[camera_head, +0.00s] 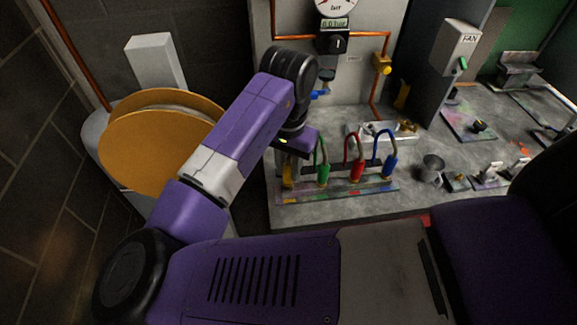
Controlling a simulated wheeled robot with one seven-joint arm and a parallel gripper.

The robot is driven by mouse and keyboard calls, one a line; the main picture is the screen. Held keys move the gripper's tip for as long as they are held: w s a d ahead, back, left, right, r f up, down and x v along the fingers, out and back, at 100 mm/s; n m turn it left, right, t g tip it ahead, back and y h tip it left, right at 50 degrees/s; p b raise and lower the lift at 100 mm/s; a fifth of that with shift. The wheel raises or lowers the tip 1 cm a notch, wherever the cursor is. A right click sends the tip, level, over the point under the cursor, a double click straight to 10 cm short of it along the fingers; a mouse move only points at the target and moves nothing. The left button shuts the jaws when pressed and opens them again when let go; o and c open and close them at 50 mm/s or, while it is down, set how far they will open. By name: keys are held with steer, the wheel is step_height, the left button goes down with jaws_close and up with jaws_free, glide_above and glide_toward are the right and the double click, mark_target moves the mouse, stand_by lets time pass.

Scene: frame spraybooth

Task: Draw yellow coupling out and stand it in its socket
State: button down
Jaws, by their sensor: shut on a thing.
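The yellow coupling (288,176) is at the left end of a paint-stained rack (345,191) on the grey bench. My gripper (288,166) points down over that end and is shut on the yellow coupling. My wrist and fingers partly hide the coupling, and I cannot tell whether its lower end is seated in the rack or clear of it. To its right, a green coupling (323,175), a red coupling (357,171) and a blue coupling (389,166) stand upright in the rack, each with a looped hose.
A metal plate with fittings (405,131) lies behind the rack. A metal cup (432,168) and small clamps (490,173) stand to the right. A gauge panel (350,75) with copper pipes rises behind. A round orange-brown drum lid (150,150) is left of my arm.

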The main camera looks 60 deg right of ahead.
mark_target(288, 156)
steer(key=shift+f+b, duration=0.45)
steer(key=shift+f, duration=0.25)
steer(key=c, duration=1.1)
jaws_free()
steer(key=shift+r, duration=3.95)
